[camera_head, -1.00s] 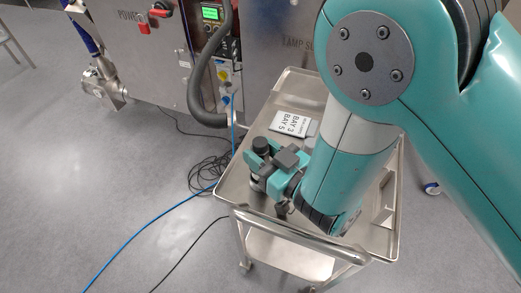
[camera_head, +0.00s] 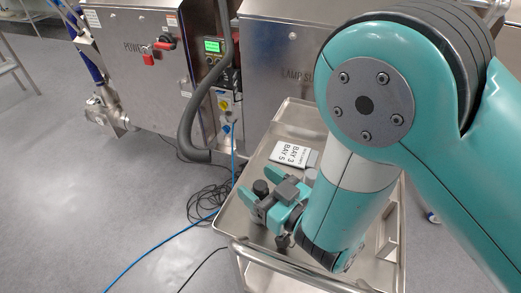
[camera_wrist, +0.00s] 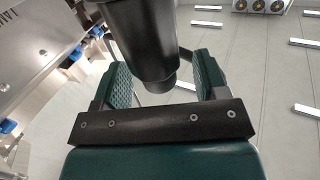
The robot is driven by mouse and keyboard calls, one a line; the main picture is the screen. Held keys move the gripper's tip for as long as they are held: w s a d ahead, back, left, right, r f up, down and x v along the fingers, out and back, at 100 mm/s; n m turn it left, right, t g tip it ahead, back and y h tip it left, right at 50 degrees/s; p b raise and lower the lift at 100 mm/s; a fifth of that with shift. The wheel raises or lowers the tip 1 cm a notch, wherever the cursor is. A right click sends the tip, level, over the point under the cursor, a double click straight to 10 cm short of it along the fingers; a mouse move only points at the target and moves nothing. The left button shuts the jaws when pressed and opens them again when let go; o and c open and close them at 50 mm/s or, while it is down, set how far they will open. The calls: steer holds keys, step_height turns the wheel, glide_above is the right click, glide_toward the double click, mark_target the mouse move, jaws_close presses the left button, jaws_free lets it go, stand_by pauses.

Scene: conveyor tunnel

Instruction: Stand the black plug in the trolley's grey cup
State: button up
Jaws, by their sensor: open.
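The black plug (camera_head: 260,187) shows its dark top at my gripper (camera_head: 262,203), low over the trolley's tray (camera_head: 233,222). In the wrist view the black plug (camera_wrist: 150,40) lies between the two green finger pads of my gripper (camera_wrist: 163,82). The jaws are open, with a gap between the pads and the plug's narrower end. The plug's other end is out of that view. A small grey round thing (camera_head: 310,176), partly behind my arm, may be the grey cup; I cannot tell. What is under the plug is hidden by my fingers.
A white BAY 3 / BAY 5 card (camera_head: 289,155) lies on the tray behind my gripper. The trolley's handle rail (camera_head: 290,268) is in front. A steel cabinet (camera_head: 150,70) with a grey hose (camera_head: 187,125) stands behind. Black cables (camera_head: 208,196) and a blue cable (camera_head: 160,243) lie on the floor.

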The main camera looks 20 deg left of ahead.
step_height(320, 180, up, 20)
steer(key=p, duration=0.8)
steer(key=shift+p, duration=0.35)
steer(key=shift+s, duration=0.1)
